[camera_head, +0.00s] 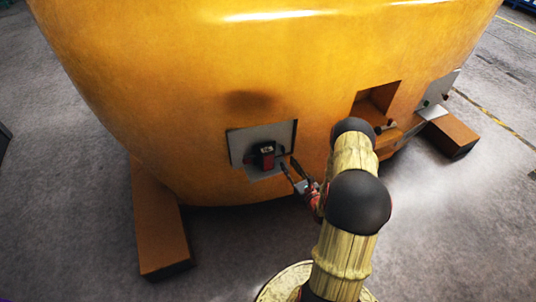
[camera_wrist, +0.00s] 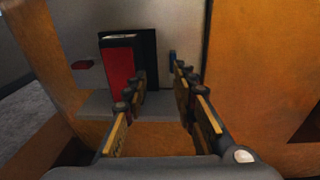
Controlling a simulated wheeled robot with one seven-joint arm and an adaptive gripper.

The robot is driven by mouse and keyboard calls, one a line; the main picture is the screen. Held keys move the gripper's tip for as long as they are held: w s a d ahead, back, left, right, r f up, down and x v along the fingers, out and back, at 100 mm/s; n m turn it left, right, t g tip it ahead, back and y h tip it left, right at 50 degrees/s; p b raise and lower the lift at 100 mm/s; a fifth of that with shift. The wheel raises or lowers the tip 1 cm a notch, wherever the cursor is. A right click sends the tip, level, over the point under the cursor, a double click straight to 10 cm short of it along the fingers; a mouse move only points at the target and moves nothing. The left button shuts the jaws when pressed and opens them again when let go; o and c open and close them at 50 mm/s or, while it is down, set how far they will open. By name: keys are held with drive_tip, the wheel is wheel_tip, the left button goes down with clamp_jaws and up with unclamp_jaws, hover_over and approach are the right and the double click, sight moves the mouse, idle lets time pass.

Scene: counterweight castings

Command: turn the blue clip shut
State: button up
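A small dark blue piece, which looks like the blue clip (camera_wrist: 172,58), shows on the grey panel in the wrist view, right of a red and black block. It sits just beyond the tip of my gripper's right finger; I cannot tell whether they touch. I cannot make the clip out in the head view. My gripper (camera_wrist: 160,71) is open, with a clear gap between its fingers and nothing held. In the head view my gripper (camera_head: 288,162) is close to the lower right of the recessed grey panel (camera_head: 284,132).
The red and black block (camera_wrist: 121,64) stands on a grey ledge beyond my left finger; it also shows in the head view (camera_head: 266,152). A small red piece (camera_wrist: 82,64) is left of it. The large yellow casting (camera_head: 200,90) surrounds the recess. Brown supports (camera_head: 160,220) lie under it.

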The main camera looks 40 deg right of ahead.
sight(283, 151)
drive_tip(key=shift+m+h, duration=0.3)
drive_tip(key=shift+h, duration=0.4)
drive_tip(key=w+d, duration=0.1)
drive_tip(key=w, duration=0.1)
drive_tip(key=w+d+b, duration=0.1)
drive_tip(key=w, duration=0.2)
drive_tip(key=w+d+r+b, duration=0.1)
drive_tip(key=w, duration=0.1)
drive_tip(key=shift+w+d+r, duration=0.1)
drive_tip(key=shift+w+d, duration=0.05)
drive_tip(key=shift+d, duration=0.1)
drive_tip(key=shift+c, duration=0.6)
clamp_jaws()
